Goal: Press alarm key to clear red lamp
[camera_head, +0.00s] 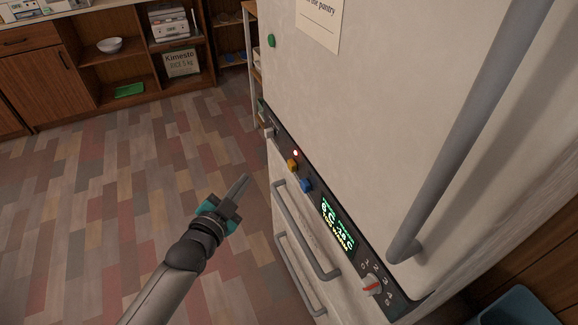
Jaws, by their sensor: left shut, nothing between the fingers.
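A dark control panel (318,196) runs across the front of a pale fridge. A small lamp (295,153) on it glows whitish with a reddish tint. Below the lamp are a yellow-orange key (292,166) and a blue key (306,186); I cannot read which is the alarm key. A display (338,224) with green and yellow characters sits further along. My left gripper (243,180) is shut and empty, its fingers pointing up and right, to the left of the keys and apart from the panel. My right gripper is not in view.
Drawer handles (304,230) stick out below the panel, and a long door handle (470,125) above it. A dial with a red pointer (371,285) is at the panel's lower end. The tiled floor (110,200) to the left is clear. Shelves (117,75) stand at the back.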

